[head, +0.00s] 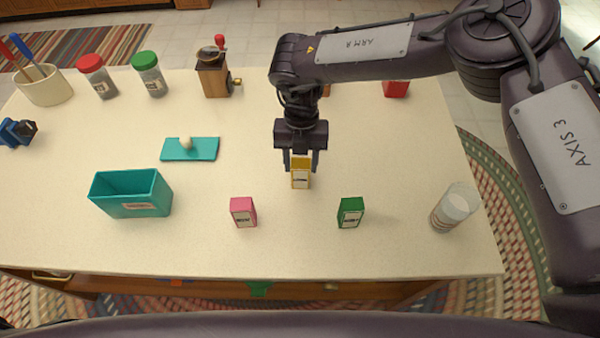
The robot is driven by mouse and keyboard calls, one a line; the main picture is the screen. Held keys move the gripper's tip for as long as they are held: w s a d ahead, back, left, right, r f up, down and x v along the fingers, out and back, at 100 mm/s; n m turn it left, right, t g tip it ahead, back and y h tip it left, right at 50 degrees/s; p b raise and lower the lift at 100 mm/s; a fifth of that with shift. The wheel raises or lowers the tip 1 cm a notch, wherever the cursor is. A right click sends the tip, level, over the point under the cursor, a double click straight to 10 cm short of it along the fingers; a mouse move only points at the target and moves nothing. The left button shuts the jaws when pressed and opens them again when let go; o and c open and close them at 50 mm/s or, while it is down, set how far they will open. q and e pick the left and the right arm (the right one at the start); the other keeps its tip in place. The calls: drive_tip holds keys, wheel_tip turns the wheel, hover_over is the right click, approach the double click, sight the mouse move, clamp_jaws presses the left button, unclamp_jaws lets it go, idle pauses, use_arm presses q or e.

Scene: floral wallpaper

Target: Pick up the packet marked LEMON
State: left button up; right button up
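A yellow packet (301,174) stands upright near the middle of the table, with a pale label whose print is too small to read surely. My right gripper (301,162) points down over it from behind, with one finger on each side of the packet's upper part. I cannot tell whether the fingers press on it or leave small gaps. A pink packet (243,212) stands nearer me to the left, and a green packet (350,212) to the right. Their labels are also too small to read. My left gripper is not in view.
A teal bin (131,193) stands at left, with a teal mat (176,149) behind it. Two jars (148,74), a grinder (212,76) and a red item (396,88) stand at the back. The front middle is clear.

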drive_tip(key=shift+c, duration=0.8)
use_arm(q)
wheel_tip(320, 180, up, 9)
drive_tip(key=p, duration=0.9)
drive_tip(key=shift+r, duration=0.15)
use_arm(e)
wheel_tip(320, 180, up, 13)
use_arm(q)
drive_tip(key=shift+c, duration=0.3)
use_arm(e)
drive_tip(key=s+d+r+n+t+h, duration=0.1)
drive_tip(key=s+d+r+n, duration=0.2)
drive_tip(key=d+n, duration=0.6)
drive_tip(key=s+d+r+n+t, duration=0.2)
drive_tip(key=d+r+n, duration=0.3)
drive_tip(key=d+n, duration=0.5)
drive_tip(key=s+n, duration=0.1)
drive_tip(key=n, duration=0.6)
drive_tip(key=shift+s+r+t+h, duration=0.2)
drive_tip(key=shift+s+t+h, duration=0.1)
drive_tip(key=shift+s+h, duration=0.1)
